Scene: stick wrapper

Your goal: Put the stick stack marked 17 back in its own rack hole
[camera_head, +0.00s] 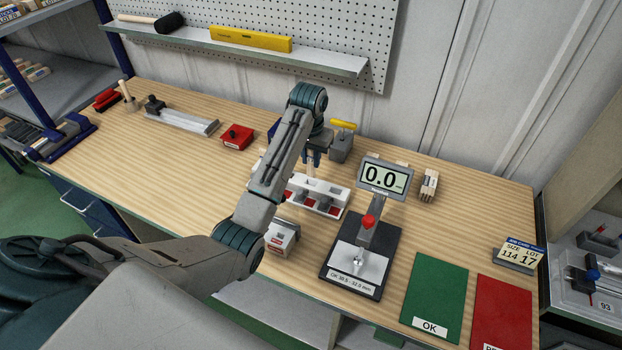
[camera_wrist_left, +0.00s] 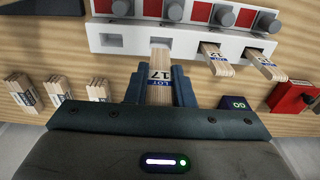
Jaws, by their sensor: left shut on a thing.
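My left gripper (camera_wrist_left: 160,88) is shut on the stick stack marked 17 (camera_wrist_left: 160,76), pale wood with a blue and white LOT 17 label, shown in the left wrist view. The stack's far end is at the front of the white rack (camera_wrist_left: 180,37), in line with one hole; I cannot tell whether it is inside. In the head view the gripper (camera_head: 312,160) is above the rack's back side (camera_head: 325,207), and my arm hides part of the rack. One stack marked 12 (camera_wrist_left: 215,60) and another stack (camera_wrist_left: 264,64) stick out of holes to the right. The leftmost hole looks empty.
Several loose stacks (camera_wrist_left: 22,92) lie to the left in the wrist view. A block marked GO (camera_wrist_left: 236,102) and a red box (camera_wrist_left: 292,97) are to the right. The gauge display (camera_head: 384,178) reads 0.0. The job card (camera_head: 518,254) shows lot 17.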

